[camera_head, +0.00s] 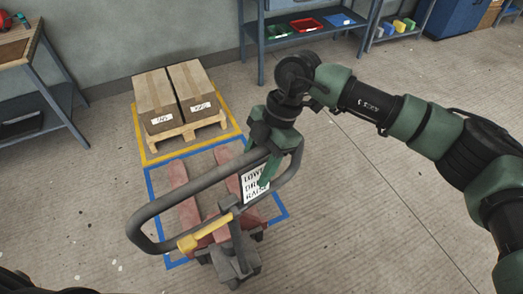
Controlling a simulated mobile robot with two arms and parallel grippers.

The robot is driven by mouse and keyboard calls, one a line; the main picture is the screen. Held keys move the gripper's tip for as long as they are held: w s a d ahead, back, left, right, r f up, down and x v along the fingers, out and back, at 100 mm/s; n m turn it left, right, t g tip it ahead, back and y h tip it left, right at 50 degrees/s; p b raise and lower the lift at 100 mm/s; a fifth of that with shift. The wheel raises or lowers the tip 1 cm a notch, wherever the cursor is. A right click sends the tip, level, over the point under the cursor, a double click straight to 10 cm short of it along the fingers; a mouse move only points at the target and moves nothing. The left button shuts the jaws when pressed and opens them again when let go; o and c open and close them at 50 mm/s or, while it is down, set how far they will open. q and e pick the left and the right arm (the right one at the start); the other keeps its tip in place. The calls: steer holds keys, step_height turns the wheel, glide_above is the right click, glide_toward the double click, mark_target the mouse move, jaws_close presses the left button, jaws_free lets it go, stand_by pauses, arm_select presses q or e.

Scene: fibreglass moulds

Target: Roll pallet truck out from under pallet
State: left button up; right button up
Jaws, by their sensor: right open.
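The pallet truck has red forks (182,192), a dark grey loop handle (150,238) and a yellow lever (190,242). It stands in the lower middle, its forks over the blue floor outline. The fork tips appear just in front of the wooden pallet (187,134), apart from it. The pallet carries two brown cartons (158,92) inside a yellow floor outline. My right gripper (262,158) is open at the right side of the loop handle, next to the label plate (252,184). Its fingers partly overlap the handle; contact cannot be told. My left gripper is not in view.
A workbench (28,50) stands at the left wall. A shelf with coloured trays (306,25) is at the back, with another shelf and a blue cabinet (455,15) farther right. The floor is clear left and right of the truck.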

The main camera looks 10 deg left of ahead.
steer(key=shift+f, duration=0.1)
jaws_close()
stand_by(1.3)
